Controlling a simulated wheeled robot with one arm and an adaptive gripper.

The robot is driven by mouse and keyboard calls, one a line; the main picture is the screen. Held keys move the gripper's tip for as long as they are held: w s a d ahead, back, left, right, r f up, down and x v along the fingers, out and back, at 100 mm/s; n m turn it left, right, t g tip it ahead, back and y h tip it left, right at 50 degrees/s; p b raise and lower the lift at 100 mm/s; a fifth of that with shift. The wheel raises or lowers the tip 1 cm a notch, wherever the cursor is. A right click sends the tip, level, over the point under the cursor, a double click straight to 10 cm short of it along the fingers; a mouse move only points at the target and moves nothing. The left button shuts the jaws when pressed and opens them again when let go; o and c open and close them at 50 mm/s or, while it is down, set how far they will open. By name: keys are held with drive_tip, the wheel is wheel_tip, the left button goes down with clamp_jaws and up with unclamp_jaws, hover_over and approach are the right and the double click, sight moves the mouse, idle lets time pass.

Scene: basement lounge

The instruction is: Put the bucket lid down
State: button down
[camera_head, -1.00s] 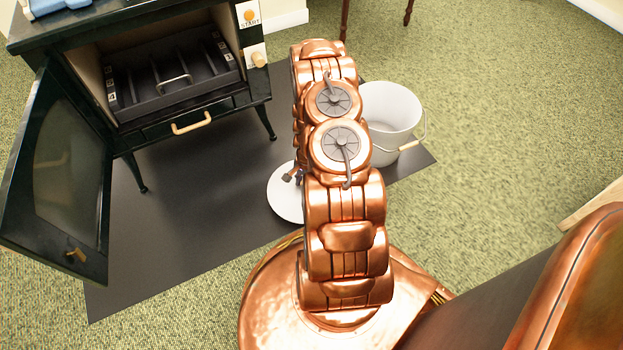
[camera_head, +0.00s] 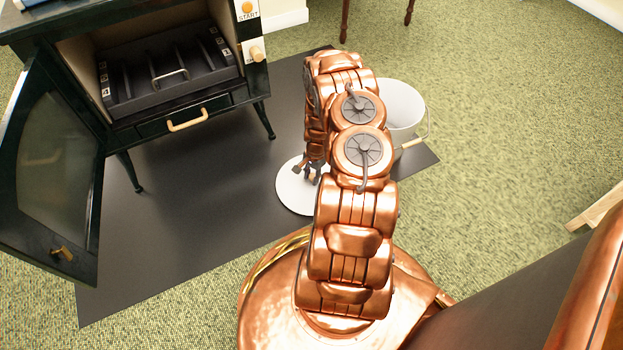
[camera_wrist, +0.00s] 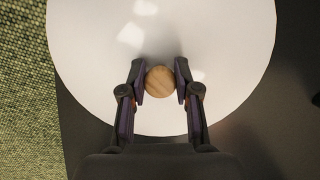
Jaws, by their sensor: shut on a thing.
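The bucket lid (camera_head: 291,190) is a round white disc with a wooden knob. In the head view it is beside my arm, over the near part of the dark mat; whether it touches the mat I cannot tell. My gripper (camera_head: 308,172) is over the lid, partly hidden by my arm. In the wrist view my gripper (camera_wrist: 161,83) is shut on the round wooden knob (camera_wrist: 160,81) of the lid (camera_wrist: 225,45). The white bucket (camera_head: 403,110) stands behind and right of my arm, open at the top, with a wire handle hanging at its side.
The dark mat (camera_head: 190,215) lies on green carpet (camera_head: 500,150). A dark stove (camera_head: 185,123) with its door (camera_head: 55,170) swung open stands at the left. The mat between stove and lid is clear. A wooden piece (camera_head: 597,207) is at the right edge.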

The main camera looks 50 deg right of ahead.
drive_tip(key=c, duration=0.8)
unclamp_jaws()
drive_tip(key=shift+c, duration=0.2)
wheel_tip(320, 180, up, 12)
drive_tip(key=d+p, duration=0.2)
drive_tip(key=p, duration=0.2)
drive_tip(key=s+a+r+n+g, duration=0.1)
drive_tip(key=a+r+n, duration=0.3)
drive_tip(key=a+r, duration=0.85)
drive_tip(key=s+a+r+n+g, duration=0.15)
drive_tip(key=a+r+n, duration=0.35)
drive_tip(key=a+r, duration=0.7)
drive_tip(key=s+a+r+n+h, duration=0.1)
drive_tip(key=s+a+r+n, duration=0.3)
drive_tip(key=s+r, duration=0.3)
drive_tip(key=s+a+r+n, duration=0.4)
drive_tip(key=s+a+r, duration=0.2)
drive_tip(key=s, duration=0.8)
wheel_tip(320, 180, up, 2)
drive_tip(key=shift+s+a+r+n+g+h, duration=0.15)
drive_tip(key=shift+s+a+n+g+h, duration=0.05)
drive_tip(key=shift+s+n+g+h, duration=0.2)
